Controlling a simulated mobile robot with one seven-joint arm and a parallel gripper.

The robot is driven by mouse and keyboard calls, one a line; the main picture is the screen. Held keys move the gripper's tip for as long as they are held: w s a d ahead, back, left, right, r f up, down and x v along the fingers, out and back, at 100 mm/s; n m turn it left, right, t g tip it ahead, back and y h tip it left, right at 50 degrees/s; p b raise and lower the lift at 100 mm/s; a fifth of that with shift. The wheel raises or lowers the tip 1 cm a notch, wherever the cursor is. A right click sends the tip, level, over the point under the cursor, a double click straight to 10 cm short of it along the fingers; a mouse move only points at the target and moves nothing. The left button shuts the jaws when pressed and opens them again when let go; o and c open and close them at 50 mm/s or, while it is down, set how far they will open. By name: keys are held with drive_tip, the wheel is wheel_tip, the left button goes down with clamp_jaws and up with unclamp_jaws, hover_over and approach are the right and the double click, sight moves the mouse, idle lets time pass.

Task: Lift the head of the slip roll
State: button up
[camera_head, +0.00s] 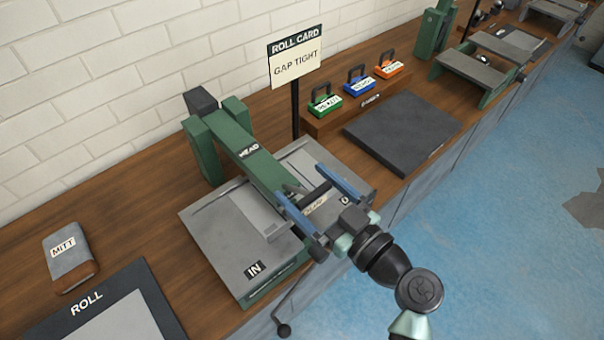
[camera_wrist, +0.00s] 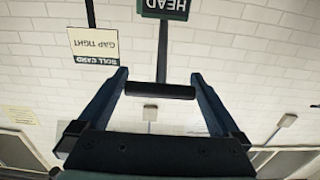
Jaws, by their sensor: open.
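The slip roll's head is a green arm labelled HEAD (camera_head: 248,152), lying lowered over the grey machine bed (camera_head: 222,228). Its label also shows upside down in the wrist view (camera_wrist: 165,8). A black bar handle (camera_wrist: 160,90) at the end of a dark stem lies crosswise between my fingers in the wrist view. My gripper (camera_head: 300,181) is open, its two blue fingers at the near end of the head, on either side of this handle. The bar's ends come close to both fingers; I cannot tell whether they touch.
A ROLL CARD sign reading GAP TIGHT (camera_head: 296,58) stands on a post behind the machine. A mitt (camera_head: 70,257) and a ROLL panel (camera_head: 105,312) lie at left. Green, blue and orange labelled blocks (camera_head: 358,80) and a dark plate (camera_head: 403,132) are at right.

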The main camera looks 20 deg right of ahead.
drive_tip(key=shift+x, duration=0.85)
clamp_jaws()
